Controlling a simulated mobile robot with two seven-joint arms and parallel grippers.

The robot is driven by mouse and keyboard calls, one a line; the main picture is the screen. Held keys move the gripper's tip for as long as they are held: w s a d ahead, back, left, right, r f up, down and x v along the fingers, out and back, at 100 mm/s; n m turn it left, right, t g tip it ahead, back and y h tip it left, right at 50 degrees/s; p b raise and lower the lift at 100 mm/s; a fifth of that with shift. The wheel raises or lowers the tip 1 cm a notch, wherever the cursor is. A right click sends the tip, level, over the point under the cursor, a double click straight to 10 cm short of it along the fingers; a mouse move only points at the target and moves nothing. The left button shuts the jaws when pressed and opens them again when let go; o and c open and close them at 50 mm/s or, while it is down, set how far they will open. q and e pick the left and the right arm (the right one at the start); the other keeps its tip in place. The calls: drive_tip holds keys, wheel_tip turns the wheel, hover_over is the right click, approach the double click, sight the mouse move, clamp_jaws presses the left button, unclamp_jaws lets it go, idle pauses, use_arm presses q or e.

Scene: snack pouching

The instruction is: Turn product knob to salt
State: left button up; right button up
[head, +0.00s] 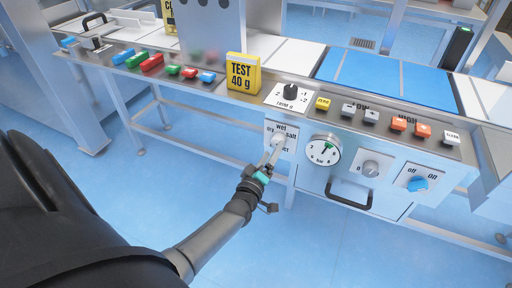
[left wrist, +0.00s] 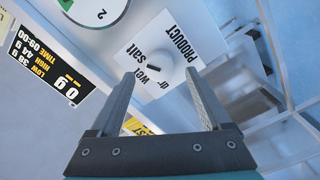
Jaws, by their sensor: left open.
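The product knob (left wrist: 164,62) is a pale round knob on a white label plate (left wrist: 178,25) with the words PRODUCT, salt, wet and dry. A short dark mark shows on the knob; its exact setting is hard to tell. My left gripper (left wrist: 158,78) is open, its two fingers reaching toward the plate on either side of the knob. I cannot tell whether they touch it. In the head view my left gripper (head: 273,157) is at the lower edge of the label plate (head: 288,128) and covers part of it. My right gripper is not in view.
A pressure dial (head: 322,151), a grey knob (head: 371,168) and a blue knob (head: 417,184) lie right of the plate. A black drawer handle (head: 349,194) sticks out below. A yellow TEST 40 g block (head: 243,73) stands above. The floor in front is clear.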

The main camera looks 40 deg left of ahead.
use_arm(q)
drive_tip(key=p+v, duration=0.3)
drive_tip(key=v, duration=0.9)
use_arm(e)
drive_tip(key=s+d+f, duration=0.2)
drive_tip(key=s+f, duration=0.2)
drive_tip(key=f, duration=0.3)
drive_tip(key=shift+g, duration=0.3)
use_arm(q)
drive_tip(key=shift+d, duration=0.1)
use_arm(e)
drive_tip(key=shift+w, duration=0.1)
